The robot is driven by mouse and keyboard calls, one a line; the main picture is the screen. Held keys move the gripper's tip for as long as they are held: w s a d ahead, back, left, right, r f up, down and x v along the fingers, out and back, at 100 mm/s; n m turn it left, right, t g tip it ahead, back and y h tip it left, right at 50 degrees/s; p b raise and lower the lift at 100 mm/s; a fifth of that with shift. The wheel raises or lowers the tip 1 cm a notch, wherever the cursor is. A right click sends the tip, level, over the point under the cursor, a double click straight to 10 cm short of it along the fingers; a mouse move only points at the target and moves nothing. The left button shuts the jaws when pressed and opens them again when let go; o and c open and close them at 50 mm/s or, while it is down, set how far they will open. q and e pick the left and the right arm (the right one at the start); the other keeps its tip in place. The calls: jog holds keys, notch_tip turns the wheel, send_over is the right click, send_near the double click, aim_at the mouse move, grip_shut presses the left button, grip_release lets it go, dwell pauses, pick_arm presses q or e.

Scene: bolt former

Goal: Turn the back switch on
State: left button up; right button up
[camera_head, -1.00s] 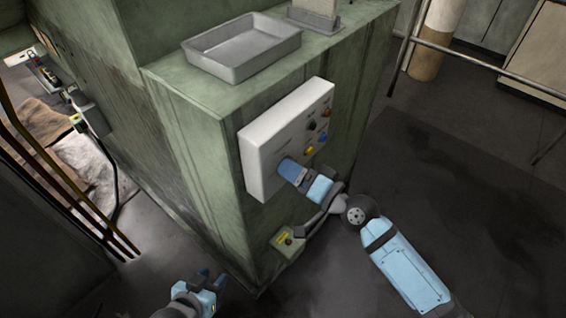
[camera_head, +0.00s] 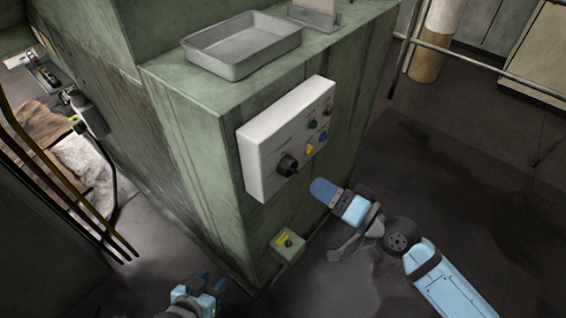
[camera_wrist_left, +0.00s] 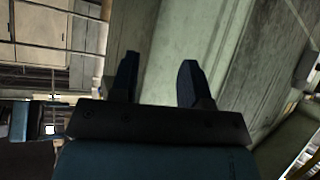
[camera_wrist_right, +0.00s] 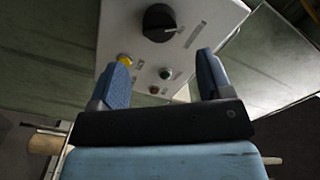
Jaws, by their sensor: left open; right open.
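A black rotary switch (camera_head: 287,165) sits low on the face of a white control box (camera_head: 255,180) on the side of the green machine. In the right wrist view the switch (camera_wrist_right: 158,20) shows a pale pointer line toward the right of the picture, near a small label. My right gripper (camera_head: 324,191) is open and empty, to the right of and below the switch, apart from it. Its fingers (camera_wrist_right: 164,68) also frame the panel in the right wrist view. My left gripper (camera_head: 213,283) is open and empty, low beside the machine's base.
A grey tray (camera_head: 240,68) rests on top. Floor to the right is open.

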aim_at(295, 171)
jog(key=w+a+n+p, duration=0.1)
jog(key=a+p, duration=0.1)
jog(key=p, duration=0.2)
jog(key=w+a+n+p, duration=0.1)
jog(key=w+a+p, duration=0.1)
jog(key=p, duration=0.2)
jog(key=w+a+n+p, duration=0.1)
jog(key=w+a+p, duration=0.1)
jog(key=a+p, duration=0.1)
jog(key=shift+f+n+p, duration=0.15)
jog(key=shift+n+p, duration=0.15)
jog(key=shift+p, duration=0.25)
jog(key=n, duration=0.4)
jog(key=shift+s+d, duration=0.1)
jog(key=shift+d, duration=0.15)
jog(key=n, duration=0.2)
jog(key=shift+n, duration=0.3)
pick_arm(q)
notch_tip(295, 171, up, 10)
jog(key=shift+s+a+f+m+t, duration=0.15)
jog(key=shift+s+a+m+t, duration=0.2)
jog(key=shift+a, duration=0.1)
pick_arm(e)
jog(key=shift+n, duration=0.4)
